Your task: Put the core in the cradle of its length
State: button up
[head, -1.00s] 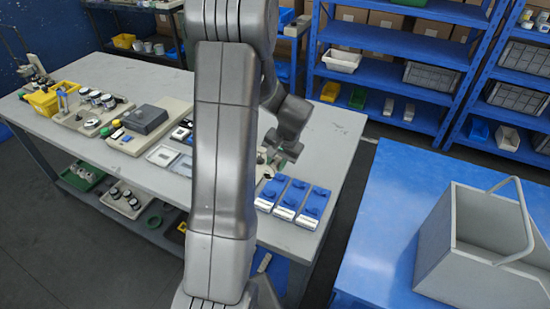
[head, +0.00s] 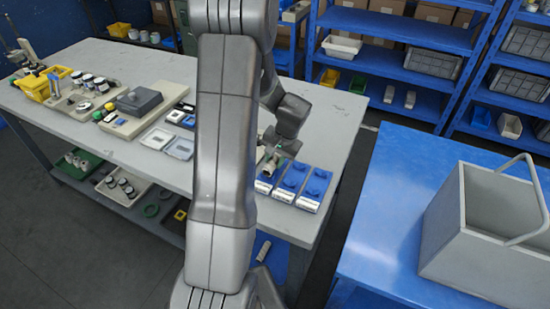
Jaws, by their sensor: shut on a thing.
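Three blue cradles stand side by side near the right end of the grey table: a left one (head: 264,184), a middle one (head: 288,184) and a right one (head: 313,189). Each has a white label strip at its front. My gripper (head: 272,156) points down over the back of the left cradle. It is shut on the core (head: 269,167), a small pale cylinder with a greenish end. The core overlaps the back part of the left cradle in the picture; I cannot tell whether it touches. My arm hides part of the table to the left.
Trays (head: 180,148), a dark grey box (head: 146,98) and a yellow bin (head: 37,87) occupy the table's left part. A grey handled tote (head: 480,235) stands on the blue table at right. The grey table is bare behind the cradles.

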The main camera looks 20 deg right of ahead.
jog(key=o, duration=1.1)
jog(key=v, duration=1.4)
jog(key=shift+f, duration=0.2)
